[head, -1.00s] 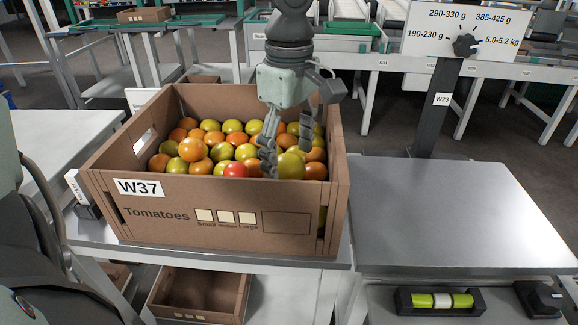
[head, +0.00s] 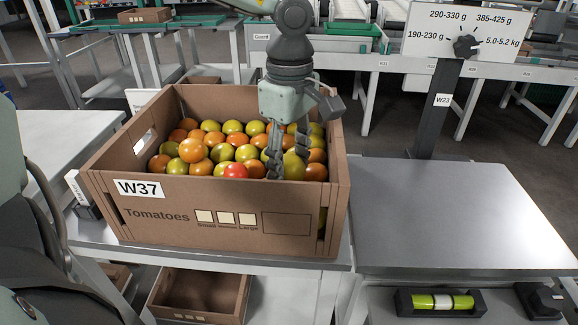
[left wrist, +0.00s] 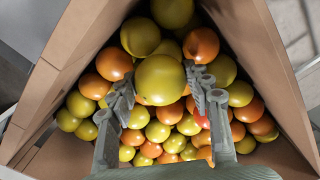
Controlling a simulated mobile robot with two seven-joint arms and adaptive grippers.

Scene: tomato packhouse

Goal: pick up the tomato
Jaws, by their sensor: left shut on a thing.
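A large yellow-green tomato (head: 294,167) lies at the front right of the pile in the cardboard crate W37 (head: 228,217). In the left wrist view this tomato (left wrist: 160,78) sits between the two grey fingertips. My left gripper (head: 286,154) reaches down into the crate from above and is shut on that tomato, low among the others. Several other tomatoes, green, orange and one red (head: 236,171), lie around it. The fingers and the crate's front wall hide part of the pile. My right gripper is not in view.
The crate's walls stand close around the gripper. A bare grey table (head: 450,215) is to the right, with a dial sign (head: 466,42) on a post behind it. A level with yellow-green ends (head: 440,301) lies on the lower right shelf. An empty box (head: 200,295) is below.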

